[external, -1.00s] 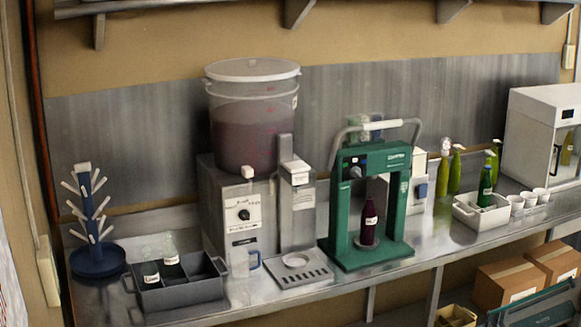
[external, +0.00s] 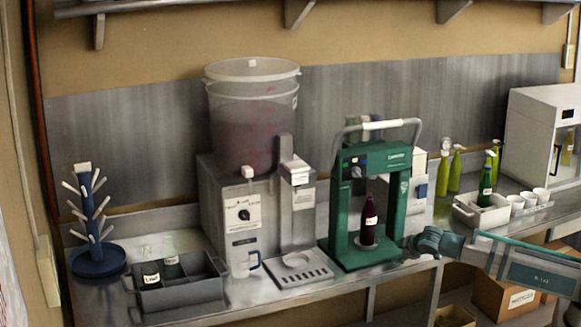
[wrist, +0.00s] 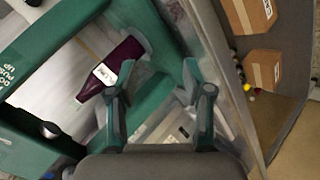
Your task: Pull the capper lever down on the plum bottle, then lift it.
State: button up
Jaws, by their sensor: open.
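The green bench capper (external: 345,205) stands on the steel counter, with its lever (external: 386,125) raised and its pale grip at the top. The plum bottle (external: 369,222) stands upright on the capper's base, with a white label; it also shows in the wrist view (wrist: 124,58), slanted by the camera's tilt. My gripper (external: 408,243) is low at the right front of the capper, near its base. In the wrist view my gripper (wrist: 160,80) is open and empty, its left finger close to the bottle in the picture. The lever is not clearly visible there.
The filler unit (external: 232,215) with its lidded bucket (external: 252,80) is left of the capper. A grey crate (external: 180,293) holds bottles. A white bin (external: 481,216) and cups (external: 528,200) stand to the right. Cardboard boxes (wrist: 262,68) are below the counter.

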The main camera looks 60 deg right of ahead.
jog(key=w+d+r+n+t+h, duration=0.1)
jog(key=w+r+t, duration=0.1)
jog(key=r, duration=0.8)
jog(key=w+d+r+t+h, duration=0.1)
jog(key=w+d+r+h, duration=0.1)
jog(key=r, duration=0.7)
jog(key=n+t+h, duration=0.3)
send_near(383, 126)
notch_tip(383, 126, down, 4)
jog(key=d, duration=0.2)
notch_tip(383, 126, up, 3)
jog(key=a+n+t, duration=0.1)
jog(key=n+t, duration=0.1)
jog(key=n, duration=0.1)
jog(key=p+x, duration=0.3)
jog(key=x, duration=0.6)
jog(key=shift+w+d, duration=0.1)
jog(key=shift+w, duration=0.15)
jog(key=shift+w+d+p, duration=0.35)
jog(key=shift+w+d, duration=0.1)
jog(key=shift+d, duration=0.05)
grip_shut()
